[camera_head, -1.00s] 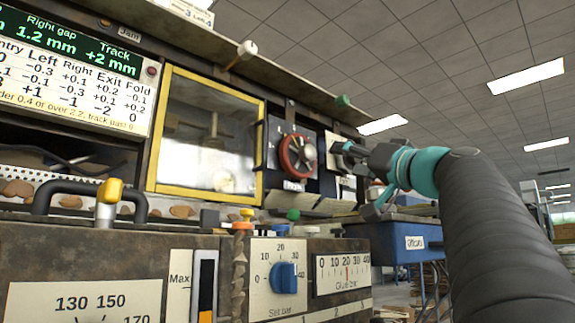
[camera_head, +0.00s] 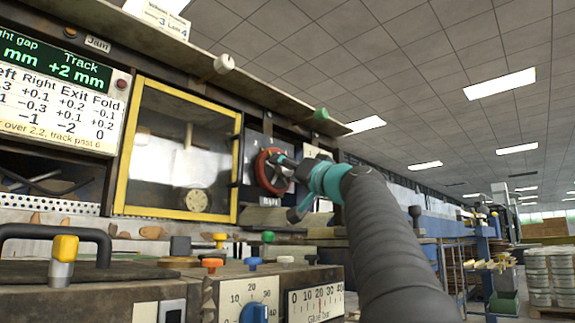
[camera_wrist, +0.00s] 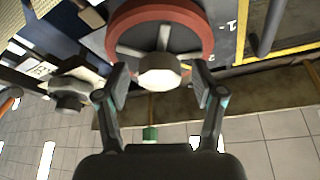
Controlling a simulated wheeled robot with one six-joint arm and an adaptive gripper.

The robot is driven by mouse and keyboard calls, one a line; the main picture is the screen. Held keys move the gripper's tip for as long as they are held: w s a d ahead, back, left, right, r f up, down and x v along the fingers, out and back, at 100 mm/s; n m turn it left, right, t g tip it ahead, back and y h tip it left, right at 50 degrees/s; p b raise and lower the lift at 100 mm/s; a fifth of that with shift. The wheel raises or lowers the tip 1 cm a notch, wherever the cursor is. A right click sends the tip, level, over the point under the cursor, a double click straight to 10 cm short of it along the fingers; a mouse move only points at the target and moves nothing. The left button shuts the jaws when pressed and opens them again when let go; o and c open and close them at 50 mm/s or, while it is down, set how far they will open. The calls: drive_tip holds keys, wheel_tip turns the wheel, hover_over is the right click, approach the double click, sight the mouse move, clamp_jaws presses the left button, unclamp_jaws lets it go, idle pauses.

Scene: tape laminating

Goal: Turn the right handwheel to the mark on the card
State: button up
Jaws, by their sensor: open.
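A red-rimmed handwheel (camera_head: 259,172) stands on a dark panel right of the yellow-framed window in the head view. In the wrist view the handwheel (camera_wrist: 190,19) shows its red rim, light spokes and pale hub. Its small label is not clearly readable, so I cannot tell which handwheel it is. My gripper (camera_wrist: 160,75) is open, with one finger on each side of the hub in the picture; contact is not clear. In the head view my gripper (camera_head: 285,162) covers the wheel's right part. A card (camera_head: 62,105) with columns of numbers hangs at left below a green display (camera_head: 60,62).
A dark knob (camera_wrist: 68,92) lies left of the fingers in the wrist view. A shelf edge (camera_head: 270,88) with a green knob (camera_head: 320,114) runs above the wheel. Coloured knobs (camera_head: 252,263) and a black handle (camera_head: 55,232) stand on the bench in front.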

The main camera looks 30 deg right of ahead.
drive_tip(key=shift+w, duration=0.1)
drive_tip(key=c, duration=1.1)
drive_tip(key=shift+c, duration=0.2)
drive_tip(key=shift+r+m, duration=0.1)
drive_tip(key=shift+m, duration=0.3)
drive_tip(key=shift+a+r+m+h+p, duration=0.1)
drive_tip(key=shift+m+h+p, duration=0.5)
drive_tip(key=shift+m+p, duration=0.2)
drive_tip(key=m+h+p, duration=0.2)
drive_tip(key=m+p, duration=0.1)
drive_tip(key=m, duration=0.1)
drive_tip(key=shift+r+g, duration=0.15)
drive_tip(key=shift+g, duration=0.25)
drive_tip(key=m+h+p, duration=0.1)
drive_tip(key=m+p, duration=0.1)
drive_tip(key=p, duration=0.1)
drive_tip(key=shift+m+g, duration=0.4)
drive_tip(key=shift+m+p, duration=0.35)
drive_tip(key=shift+m, duration=0.05)
drive_tip(key=shift+f, duration=0.25)
